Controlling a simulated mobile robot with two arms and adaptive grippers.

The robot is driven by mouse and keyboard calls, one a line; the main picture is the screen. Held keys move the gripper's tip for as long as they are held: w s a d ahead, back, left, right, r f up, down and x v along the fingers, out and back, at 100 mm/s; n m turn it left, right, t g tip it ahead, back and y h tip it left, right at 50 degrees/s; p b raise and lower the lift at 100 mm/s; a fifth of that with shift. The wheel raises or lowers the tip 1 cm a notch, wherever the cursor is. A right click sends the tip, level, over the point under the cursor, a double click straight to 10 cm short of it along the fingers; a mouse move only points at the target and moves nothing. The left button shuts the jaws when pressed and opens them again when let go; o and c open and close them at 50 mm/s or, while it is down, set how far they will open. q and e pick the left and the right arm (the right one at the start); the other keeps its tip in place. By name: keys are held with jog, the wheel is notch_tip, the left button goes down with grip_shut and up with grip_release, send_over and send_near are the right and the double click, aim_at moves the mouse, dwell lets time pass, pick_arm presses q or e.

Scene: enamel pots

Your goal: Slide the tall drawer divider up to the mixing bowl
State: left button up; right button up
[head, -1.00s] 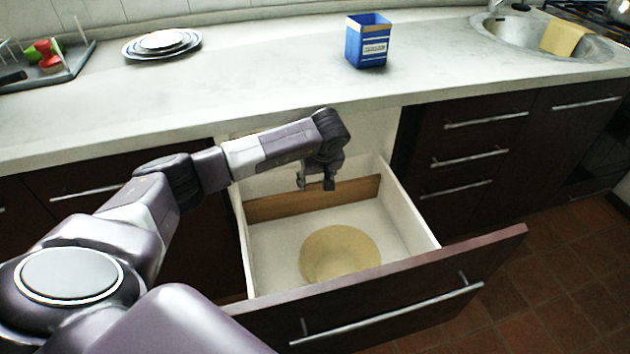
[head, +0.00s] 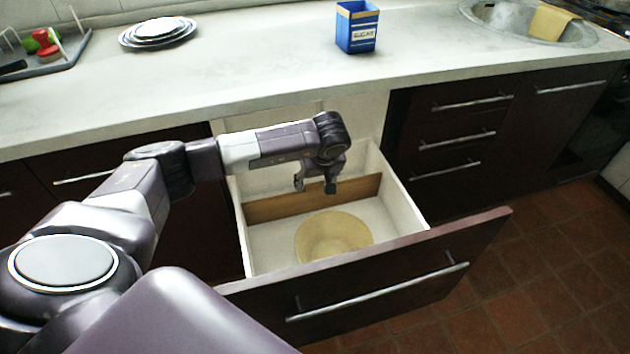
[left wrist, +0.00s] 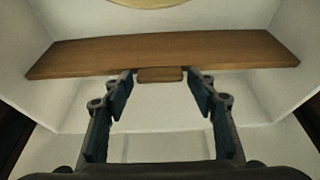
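The drawer divider (head: 275,205) is a wooden board standing across the open drawer; it also shows in the left wrist view (left wrist: 170,52). A small wooden tab (left wrist: 160,75) sits at its middle. My left gripper (head: 316,187) is open at the divider, fingers apart on either side of the tab. Finger contact is unclear. My right gripper is out of view.
The white-walled drawer (head: 395,196) is pulled out, its dark front (head: 380,275) nearest me. On the counter (head: 250,75) above are stacked plates (head: 158,32), a blue sugar tin (head: 357,28) and a dish rack (head: 45,62).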

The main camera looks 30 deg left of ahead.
pick_arm(q)
jog(key=shift+o, duration=0.5)
jog(key=shift+r, duration=0.3)
jog(key=v, duration=1.1)
jog(key=shift+r, duration=0.15)
jog(key=shift+s+d, duration=0.1)
jog(key=shift+s, duration=0.05)
